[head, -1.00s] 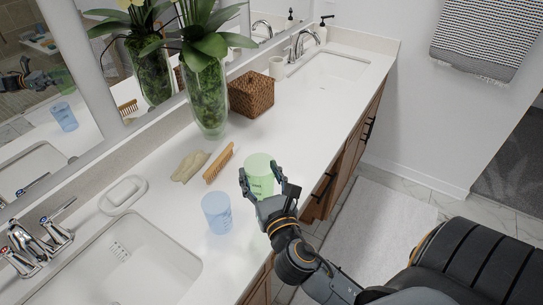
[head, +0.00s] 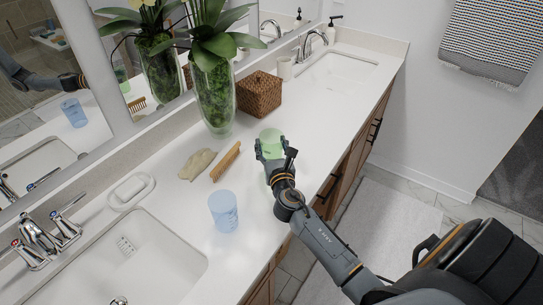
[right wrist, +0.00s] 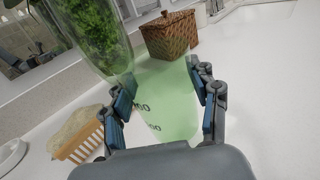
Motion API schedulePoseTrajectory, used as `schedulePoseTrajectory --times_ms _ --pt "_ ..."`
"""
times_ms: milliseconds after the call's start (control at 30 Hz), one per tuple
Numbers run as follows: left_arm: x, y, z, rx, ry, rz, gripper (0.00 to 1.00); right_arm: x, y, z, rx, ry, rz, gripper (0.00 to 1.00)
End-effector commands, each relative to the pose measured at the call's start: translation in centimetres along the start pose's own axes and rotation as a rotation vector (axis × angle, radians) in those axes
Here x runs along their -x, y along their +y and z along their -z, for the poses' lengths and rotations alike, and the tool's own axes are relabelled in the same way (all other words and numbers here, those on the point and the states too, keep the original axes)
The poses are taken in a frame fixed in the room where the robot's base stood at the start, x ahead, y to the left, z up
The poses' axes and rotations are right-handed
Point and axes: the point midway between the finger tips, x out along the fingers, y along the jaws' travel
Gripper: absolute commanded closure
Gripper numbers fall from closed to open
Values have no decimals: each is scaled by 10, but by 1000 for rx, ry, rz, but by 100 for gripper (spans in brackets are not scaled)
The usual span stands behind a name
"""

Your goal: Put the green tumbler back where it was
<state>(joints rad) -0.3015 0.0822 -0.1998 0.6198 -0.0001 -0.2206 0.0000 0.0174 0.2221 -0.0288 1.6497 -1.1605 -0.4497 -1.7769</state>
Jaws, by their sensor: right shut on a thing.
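The green tumbler (head: 271,140) is over the white counter, to the right of the wooden brush in the head view. My right gripper (head: 273,152) is shut on it, hiding most of its lower part there. In the right wrist view the tumbler (right wrist: 166,100) stands between the two fingers (right wrist: 166,102), with dark markings on its side. I cannot tell whether its base touches the counter. My left gripper is not in view.
A blue tumbler (head: 223,211) stands near the left sink (head: 125,262). A brush (head: 225,162), a beige sponge-like thing (head: 197,164), a glass plant vase (head: 214,95) and a wicker box (head: 259,94) stand behind. Bare counter (head: 310,115) lies to the right.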

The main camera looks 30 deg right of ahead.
Motion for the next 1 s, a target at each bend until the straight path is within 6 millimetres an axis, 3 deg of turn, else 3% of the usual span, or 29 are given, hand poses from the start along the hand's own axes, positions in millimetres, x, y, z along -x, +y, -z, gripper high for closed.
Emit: schedulePoseTrajectory --times_ms 167,333,767,800,900,1000 --pt "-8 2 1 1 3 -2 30 -10 -2 15 0 1 0 77" --pt "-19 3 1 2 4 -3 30 -9 -2 39 0 1 0 77" --pt "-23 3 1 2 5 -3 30 -9 -2 45 0 0 -1 77" --pt "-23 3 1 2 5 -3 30 -9 -2 45 0 0 -1 38" --pt "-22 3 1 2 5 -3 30 -9 -2 44 0 1 -1 18" --pt "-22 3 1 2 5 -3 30 -8 -2 44 0 1 -1 18"
